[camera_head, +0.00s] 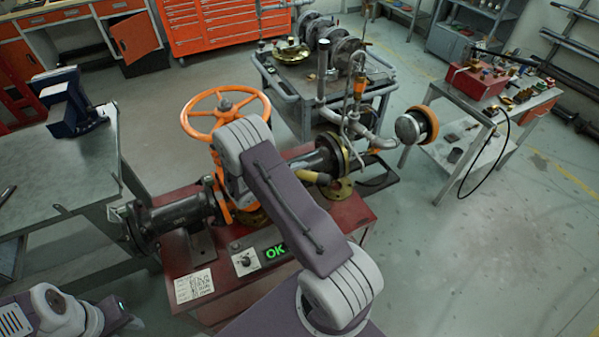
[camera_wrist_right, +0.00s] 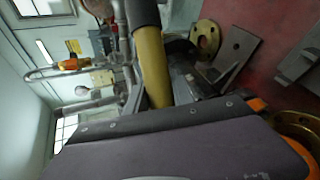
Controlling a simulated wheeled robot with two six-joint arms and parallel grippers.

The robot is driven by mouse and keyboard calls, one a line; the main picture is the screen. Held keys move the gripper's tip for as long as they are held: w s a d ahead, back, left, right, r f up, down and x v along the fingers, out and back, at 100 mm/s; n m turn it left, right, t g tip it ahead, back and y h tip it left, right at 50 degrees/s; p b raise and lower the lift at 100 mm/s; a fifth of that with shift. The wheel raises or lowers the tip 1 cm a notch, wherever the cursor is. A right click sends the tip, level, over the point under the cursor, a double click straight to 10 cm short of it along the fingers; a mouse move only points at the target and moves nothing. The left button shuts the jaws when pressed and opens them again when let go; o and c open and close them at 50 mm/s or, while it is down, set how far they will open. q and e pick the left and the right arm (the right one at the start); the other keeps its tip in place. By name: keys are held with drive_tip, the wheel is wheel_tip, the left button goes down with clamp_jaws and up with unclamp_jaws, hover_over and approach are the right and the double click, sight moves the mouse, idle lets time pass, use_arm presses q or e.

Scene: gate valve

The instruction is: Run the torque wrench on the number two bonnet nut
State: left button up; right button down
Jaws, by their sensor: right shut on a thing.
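The gate valve stands on a red bench (camera_head: 185,262), with an orange handwheel (camera_head: 225,112) on top and dark pipe (camera_head: 180,212) to its left. My right arm crosses in front of the valve and hides most of its bonnet; I cannot make out the number two nut. A torque wrench with a yellow handle (camera_head: 313,177) shows beside the arm. In the right wrist view the yellow handle (camera_wrist_right: 152,65) with its black end runs down into my right gripper (camera_wrist_right: 165,102), which is shut on it. The wrench head is hidden. My left gripper is not visible.
A green OK display (camera_head: 275,252), a dial box (camera_head: 245,262) and a paper card (camera_head: 195,285) are on the bench's front. A grey workbench (camera_head: 60,165) stands left, a loaded cart (camera_head: 300,80) behind, a side table (camera_head: 500,125) right. Open floor lies at lower right.

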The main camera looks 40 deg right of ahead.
drive_tip(key=shift+f+b, duration=0.15)
drive_tip(key=shift+b, duration=0.35)
idle(0.8)
drive_tip(key=shift+r+b, duration=0.25)
drive_tip(key=shift+b, duration=0.2)
idle(0.8)
drive_tip(key=shift+r, duration=0.1)
drive_tip(key=shift+r+p, duration=1.1)
drive_tip(key=shift+r, duration=0.95)
drive_tip(key=shift+d, duration=0.1)
